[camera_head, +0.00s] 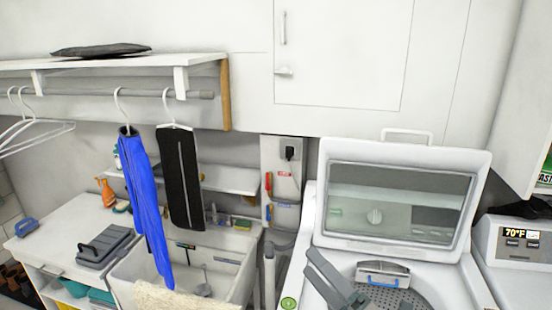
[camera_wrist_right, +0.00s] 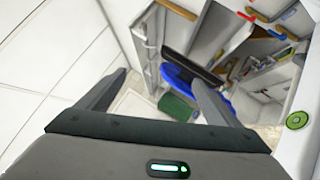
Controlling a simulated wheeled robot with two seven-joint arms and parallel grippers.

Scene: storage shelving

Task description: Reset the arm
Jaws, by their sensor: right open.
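My right gripper (camera_head: 312,262) shows at the bottom of the head view, in front of the open washer. In the right wrist view its two dark fingers stand wide apart, and the gap between them (camera_wrist_right: 158,80) is empty. The gripper is open and holds nothing. My left gripper does not show in either view.
The washer lid (camera_head: 400,195) stands raised behind my right gripper. Blue trousers (camera_head: 147,190) and a black garment (camera_head: 180,180) hang from the rod (camera_head: 90,95) above a sink (camera_head: 250,270). A counter (camera_head: 60,225) is at left. A dark green bin (camera_wrist_right: 178,107) shows beyond my fingers.

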